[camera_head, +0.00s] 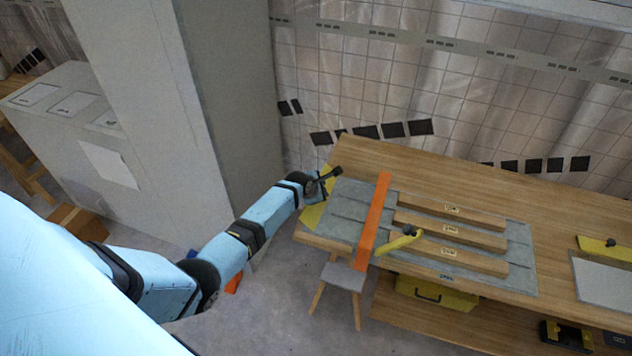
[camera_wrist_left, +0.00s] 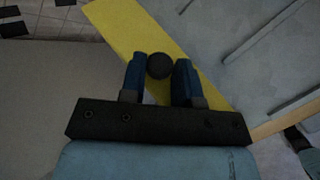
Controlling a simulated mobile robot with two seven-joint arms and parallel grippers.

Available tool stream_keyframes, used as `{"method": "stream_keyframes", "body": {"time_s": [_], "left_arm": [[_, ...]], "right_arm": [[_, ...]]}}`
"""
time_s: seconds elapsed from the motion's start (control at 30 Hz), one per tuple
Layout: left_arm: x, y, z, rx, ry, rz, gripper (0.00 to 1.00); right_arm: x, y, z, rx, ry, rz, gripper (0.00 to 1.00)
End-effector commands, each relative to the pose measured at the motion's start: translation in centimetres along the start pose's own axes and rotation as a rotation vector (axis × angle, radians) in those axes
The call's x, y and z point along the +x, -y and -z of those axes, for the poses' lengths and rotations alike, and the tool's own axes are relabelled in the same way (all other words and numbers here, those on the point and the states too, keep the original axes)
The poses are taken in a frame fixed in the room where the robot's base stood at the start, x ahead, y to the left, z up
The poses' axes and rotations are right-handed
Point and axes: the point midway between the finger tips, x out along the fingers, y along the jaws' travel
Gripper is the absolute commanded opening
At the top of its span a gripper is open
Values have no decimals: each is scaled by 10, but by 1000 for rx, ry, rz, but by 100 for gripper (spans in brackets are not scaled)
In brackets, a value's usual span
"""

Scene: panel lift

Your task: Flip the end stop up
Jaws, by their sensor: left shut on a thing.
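A flat yellow plate (camera_head: 313,216) lies at the left end of the wooden bench, partly hidden by my left arm. I take it to be the end stop. In the left wrist view, the yellow plate (camera_wrist_left: 134,30) runs diagonally beneath the fingers. A round dark knob (camera_wrist_left: 159,66) on it sits between the two blue fingers. My left gripper (camera_head: 328,177) is shut on this knob; it also shows in the left wrist view (camera_wrist_left: 159,82). I cannot tell the plate's tilt exactly. My right gripper is not in view.
On the wooden bench (camera_head: 560,205), a grey panel (camera_head: 345,209) carries an orange bar (camera_head: 373,222) and several wooden strips (camera_head: 455,233). Another yellow piece (camera_head: 610,250) is at the right. A stool (camera_head: 343,277) stands in front.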

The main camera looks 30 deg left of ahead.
Motion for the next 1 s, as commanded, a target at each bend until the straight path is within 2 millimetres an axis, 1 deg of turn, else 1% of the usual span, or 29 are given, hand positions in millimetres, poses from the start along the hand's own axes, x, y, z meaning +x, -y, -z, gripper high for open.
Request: {"method": "stream_keyframes", "body": {"time_s": [0.03,0.37,0.7,0.83,1.0], "left_arm": [[1,5,-7,24,-26,-7,6],[10,18,-21,227,-247,-92,5],[19,30,-30,409,-444,-169,6],[20,33,-33,458,-497,-189,6],[21,34,-36,501,-543,-206,6]], "right_arm": [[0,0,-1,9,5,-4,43],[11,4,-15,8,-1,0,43],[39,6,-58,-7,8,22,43],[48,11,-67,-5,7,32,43],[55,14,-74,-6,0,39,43]]}}
